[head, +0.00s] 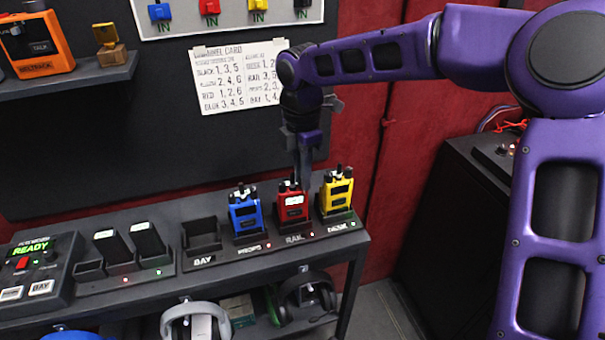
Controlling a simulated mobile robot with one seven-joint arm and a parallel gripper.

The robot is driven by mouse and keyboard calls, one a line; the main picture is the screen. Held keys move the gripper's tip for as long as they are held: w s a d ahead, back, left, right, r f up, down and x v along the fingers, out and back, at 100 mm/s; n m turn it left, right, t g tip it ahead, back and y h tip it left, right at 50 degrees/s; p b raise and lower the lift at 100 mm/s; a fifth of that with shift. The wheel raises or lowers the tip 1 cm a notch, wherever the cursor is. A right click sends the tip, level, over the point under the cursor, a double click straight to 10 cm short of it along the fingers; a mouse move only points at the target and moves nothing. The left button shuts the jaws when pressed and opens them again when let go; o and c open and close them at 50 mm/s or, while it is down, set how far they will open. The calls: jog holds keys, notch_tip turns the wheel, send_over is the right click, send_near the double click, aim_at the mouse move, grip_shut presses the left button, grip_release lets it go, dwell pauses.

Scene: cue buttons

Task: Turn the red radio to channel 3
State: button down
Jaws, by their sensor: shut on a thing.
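The red radio (292,208) stands upright in the middle slot of the charging dock, marked RAK or similar. Its small screen is lit, but the digit is too small to read. My gripper (304,180) points straight down at the top of the red radio, on its right side. The fingers are shut on the radio's top knob, which they mostly hide. The radio still sits in its slot.
A blue radio (245,212) and a yellow radio (337,193) stand close on either side. An empty slot (201,238) is marked BAY. A channel card (238,75) hangs on the wall behind, partly covered by my arm. Headphones (196,322) lie below.

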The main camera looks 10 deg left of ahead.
jog(key=shift+m, duration=0.4)
jog(key=m, duration=0.2)
jog(key=shift+m, duration=2.5)
jog(key=c, duration=0.8)
grip_release()
jog(key=shift+r, duration=0.1)
notch_tip(320, 180, up, 17)
jog(key=shift+w+r, duration=0.15)
